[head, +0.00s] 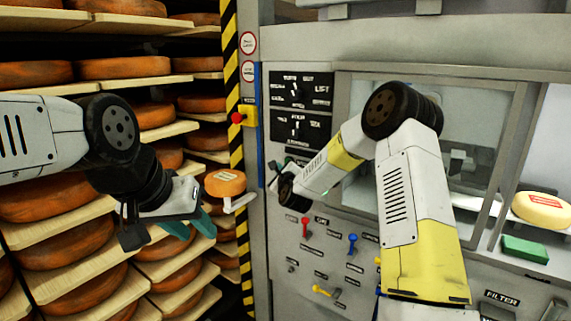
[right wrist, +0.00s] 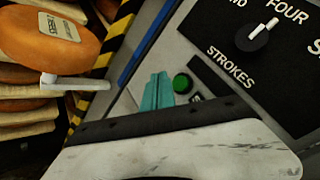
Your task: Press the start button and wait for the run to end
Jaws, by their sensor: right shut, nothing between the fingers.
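The round green button (right wrist: 182,83) shows in the right wrist view on the grey panel, beside the black plate with the STROKES dial (right wrist: 263,34). My right gripper (right wrist: 157,90) is shut and empty, its teal fingertips just left of the button in that view. I cannot tell whether they touch the panel. In the head view my right wrist hides the button and most of the right gripper. The two black dial plates (head: 301,90) are above it. My left gripper (head: 190,228) hangs open and empty in front of the cheese shelves, its teal fingers apart.
An orange cheese wheel (head: 225,183) sits by a small white bracket (head: 240,202) left of the cabinet. A red button on a yellow box (head: 249,115) is on the striped post. Coloured levers (head: 306,228) line the lower panel. A pale cheese (head: 541,210) and green block (head: 525,249) are right.

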